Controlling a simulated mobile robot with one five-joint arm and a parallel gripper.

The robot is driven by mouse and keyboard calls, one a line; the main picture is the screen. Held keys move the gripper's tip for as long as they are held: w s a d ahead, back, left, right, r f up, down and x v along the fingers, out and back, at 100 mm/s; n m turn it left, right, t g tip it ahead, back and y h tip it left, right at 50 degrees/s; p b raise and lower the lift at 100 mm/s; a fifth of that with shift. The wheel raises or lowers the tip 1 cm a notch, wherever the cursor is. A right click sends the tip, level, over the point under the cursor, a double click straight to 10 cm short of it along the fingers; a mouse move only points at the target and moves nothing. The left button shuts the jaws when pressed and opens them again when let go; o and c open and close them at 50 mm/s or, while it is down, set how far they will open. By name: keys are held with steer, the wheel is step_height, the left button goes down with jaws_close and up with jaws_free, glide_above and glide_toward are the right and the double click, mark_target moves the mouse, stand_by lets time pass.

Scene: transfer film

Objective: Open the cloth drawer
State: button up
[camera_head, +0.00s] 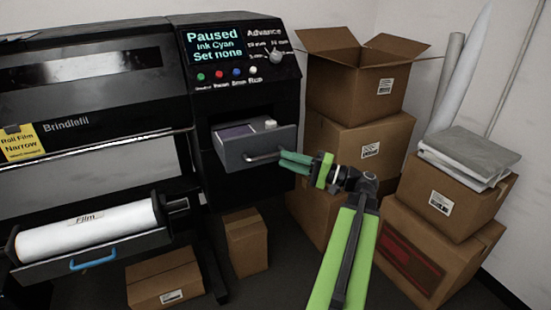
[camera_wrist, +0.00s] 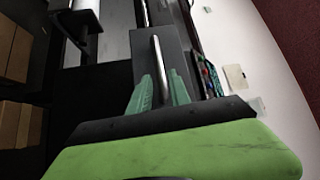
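The cloth drawer (camera_head: 258,150) is a grey drawer in the printer's right-hand housing, below the control panel. It stands pulled out, and a purplish block and a small white item show inside it. Its metal bar handle (camera_head: 264,157) is on the front face. My gripper (camera_head: 283,158) is at the right end of this handle, coming from the right. In the wrist view the handle (camera_wrist: 158,58) runs between the two green fingers (camera_wrist: 160,80), which stand apart with narrow gaps beside the bar. Whether either finger touches the bar cannot be told.
The control panel (camera_head: 225,45) reads "Paused, Ink Cyan, Set none". A film roll (camera_head: 90,228) lies in a lower-left tray with a blue handle (camera_head: 93,259). Stacked cardboard boxes (camera_head: 360,140) stand close right of the drawer. Smaller boxes (camera_head: 245,242) are on the floor below.

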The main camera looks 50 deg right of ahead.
steer(key=b+v, duration=0.1)
steer(key=v, duration=1.1)
steer(key=shift+a+r, duration=0.1)
